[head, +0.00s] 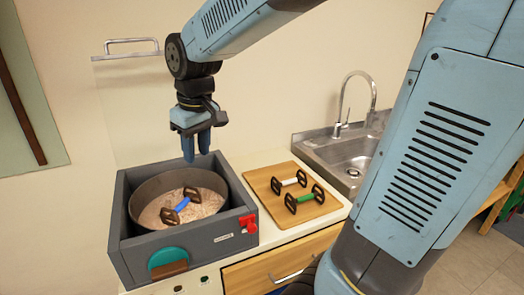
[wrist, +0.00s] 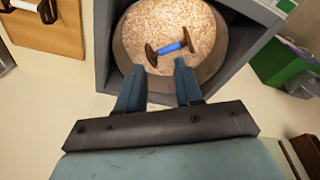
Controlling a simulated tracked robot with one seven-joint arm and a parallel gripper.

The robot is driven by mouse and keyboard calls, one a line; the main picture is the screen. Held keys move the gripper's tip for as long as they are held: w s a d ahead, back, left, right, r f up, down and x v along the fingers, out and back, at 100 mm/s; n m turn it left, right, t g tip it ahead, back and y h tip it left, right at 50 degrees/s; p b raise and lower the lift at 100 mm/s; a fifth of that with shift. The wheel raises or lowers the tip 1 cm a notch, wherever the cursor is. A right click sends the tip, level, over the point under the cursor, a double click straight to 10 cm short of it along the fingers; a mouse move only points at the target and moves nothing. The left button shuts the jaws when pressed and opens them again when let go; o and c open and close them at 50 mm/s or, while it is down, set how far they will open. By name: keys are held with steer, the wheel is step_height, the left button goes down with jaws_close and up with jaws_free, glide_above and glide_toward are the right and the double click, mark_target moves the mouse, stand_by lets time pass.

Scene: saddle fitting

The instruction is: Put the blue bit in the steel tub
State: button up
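The blue bit (head: 183,206) has a blue bar between two dark end pieces. It lies in the round steel tub (head: 140,192), on a pale, speckled fill. The tub sits inside a grey box. In the wrist view the blue bit (wrist: 170,48) lies inside the tub (wrist: 208,72), just beyond my fingertips. My gripper (head: 196,154) hangs above the tub with its fingers pointing down. In the wrist view my gripper (wrist: 159,66) has its fingers apart, with nothing between them.
A wooden board (head: 265,183) right of the grey box (head: 122,240) holds a white-barred bit (head: 289,182) and a green-barred bit (head: 305,198). A sink (head: 350,155) with a tall tap stands behind. A red fitting (head: 250,223) sticks out from the box's side.

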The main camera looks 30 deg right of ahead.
steer(key=s+d+r+m+t, duration=0.2)
steer(key=s+d+m, duration=0.3)
steer(key=s+d, duration=0.6)
steer(key=shift+s+r+m+t+h, duration=0.3)
steer(key=shift+s+t, duration=0.5)
steer(key=shift+s, duration=0.05)
steer(key=shift+o, duration=0.2)
